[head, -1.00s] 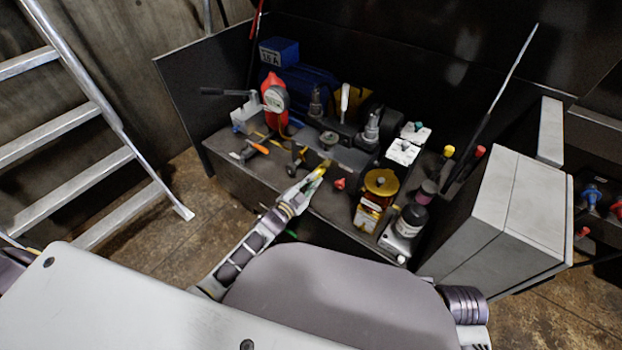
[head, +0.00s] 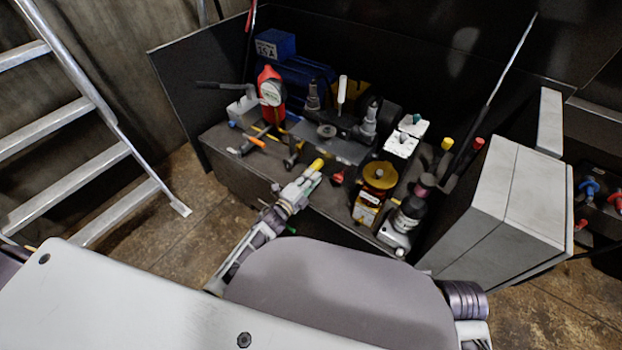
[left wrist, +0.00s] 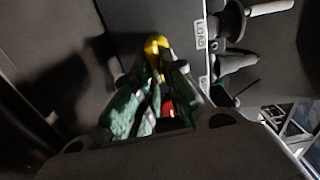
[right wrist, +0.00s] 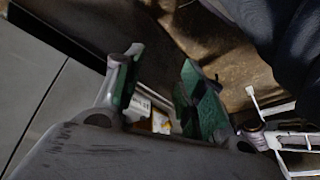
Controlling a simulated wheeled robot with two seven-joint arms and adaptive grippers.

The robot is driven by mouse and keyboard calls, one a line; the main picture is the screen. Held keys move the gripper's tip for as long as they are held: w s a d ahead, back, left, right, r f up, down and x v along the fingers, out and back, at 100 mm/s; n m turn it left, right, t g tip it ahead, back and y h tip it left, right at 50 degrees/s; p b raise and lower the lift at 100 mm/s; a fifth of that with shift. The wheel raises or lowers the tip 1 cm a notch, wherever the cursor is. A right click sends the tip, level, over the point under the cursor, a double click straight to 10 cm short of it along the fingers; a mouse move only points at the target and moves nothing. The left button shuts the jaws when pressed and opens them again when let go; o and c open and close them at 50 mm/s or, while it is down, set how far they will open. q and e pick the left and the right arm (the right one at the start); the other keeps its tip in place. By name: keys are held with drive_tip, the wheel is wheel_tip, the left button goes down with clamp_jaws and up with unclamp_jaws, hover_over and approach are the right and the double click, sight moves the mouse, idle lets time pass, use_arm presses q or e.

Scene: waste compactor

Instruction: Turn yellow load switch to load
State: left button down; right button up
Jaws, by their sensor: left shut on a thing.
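The yellow load switch (head: 318,164) sticks out at the front edge of the dark equipment bench. My left gripper (head: 312,174) is at it, with the switch's yellow end showing just past the fingertips. In the left wrist view, the yellow end of the switch (left wrist: 156,45) shows between the green-padded fingers, which are shut on it. A white "LOAD" label (left wrist: 200,34) lies to the right of the switch there. The fingers partly hide the switch's base. My right gripper (right wrist: 155,80) shows in the right wrist view, with its green pads apart and nothing visibly held.
A red knob (head: 338,178) sits just right of the switch. A gold-topped device (head: 380,176) and a black bottle-shaped part (head: 410,217) stand further right. A grey cabinet (head: 505,205) borders the bench on the right. A ladder (head: 80,115) leans at the left.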

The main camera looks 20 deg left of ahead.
use_arm(q)
drive_tip(key=shift+f+m, duration=0.1)
drive_tip(key=shift+m, duration=0.3)
drive_tip(key=c, duration=1.5)
unclamp_jaws()
drive_tip(key=shift+s, duration=0.1)
drive_tip(key=v, duration=1.1)
drive_tip(key=shift+s, duration=0.4)
drive_tip(key=shift+a, duration=0.15)
